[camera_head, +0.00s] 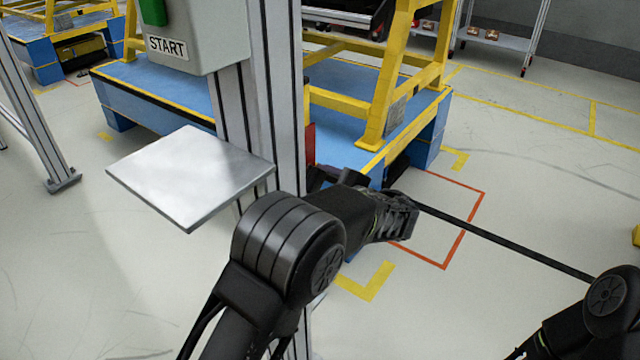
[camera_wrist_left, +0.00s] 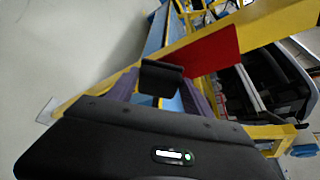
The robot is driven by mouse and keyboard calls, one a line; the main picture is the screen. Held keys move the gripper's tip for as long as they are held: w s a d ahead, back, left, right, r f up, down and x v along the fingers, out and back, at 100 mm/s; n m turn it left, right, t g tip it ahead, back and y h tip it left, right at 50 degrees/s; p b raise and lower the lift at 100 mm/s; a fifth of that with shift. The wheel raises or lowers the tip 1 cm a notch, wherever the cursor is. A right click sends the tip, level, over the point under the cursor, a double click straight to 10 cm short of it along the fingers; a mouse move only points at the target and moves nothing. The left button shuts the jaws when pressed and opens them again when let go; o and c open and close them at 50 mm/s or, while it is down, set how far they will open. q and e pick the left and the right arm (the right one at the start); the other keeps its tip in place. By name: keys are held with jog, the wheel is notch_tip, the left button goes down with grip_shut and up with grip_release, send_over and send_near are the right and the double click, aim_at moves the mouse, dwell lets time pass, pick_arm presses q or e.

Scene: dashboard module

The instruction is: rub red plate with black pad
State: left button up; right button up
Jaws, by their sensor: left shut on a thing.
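The red plate (camera_wrist_left: 213,54) stands out in the wrist view, mounted by a yellow frame. In the head view only a narrow strip of the red plate (camera_head: 310,143) shows, behind the aluminium column. My left gripper (camera_wrist_left: 160,92) is shut on the black pad (camera_wrist_left: 161,77), held between its two fingers. The pad is close beside the plate's left edge in the wrist view; I cannot tell whether they touch. In the head view my left gripper (camera_head: 322,177) is dark and partly hidden beside the column. My right gripper is out of view.
The aluminium column (camera_head: 272,90) carries a grey START box (camera_head: 200,40) and a silver metal plate (camera_head: 190,172) close to my left arm. Behind is a blue platform (camera_head: 345,85) with a yellow frame (camera_head: 385,95). Open floor lies at the right.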

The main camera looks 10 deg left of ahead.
aim_at(325, 173)
pick_arm(q)
jog(key=shift+w+a, duration=0.35)
jog(key=shift+a, duration=0.5)
jog(key=shift+w+d+p, duration=0.15)
jog(key=shift+w+d, duration=0.15)
jog(key=shift+w, duration=0.3)
jog(key=shift+w+d+p, duration=0.2)
jog(key=shift+w+d, duration=0.05)
jog(key=shift+w, duration=0.35)
jog(key=shift+w+d+p, duration=0.15)
jog(key=shift+w+d, duration=0.15)
jog(key=shift+w, duration=0.3)
jog(key=shift+a, duration=0.15)
jog(key=shift+s+a, duration=0.25)
jog(key=shift+s, duration=0.35)
jog(key=shift+s+a, duration=0.25)
jog(key=shift+s, duration=0.4)
jog(key=shift+s+a, duration=0.25)
jog(key=shift+s, duration=0.35)
jog(key=shift+d, duration=0.1)
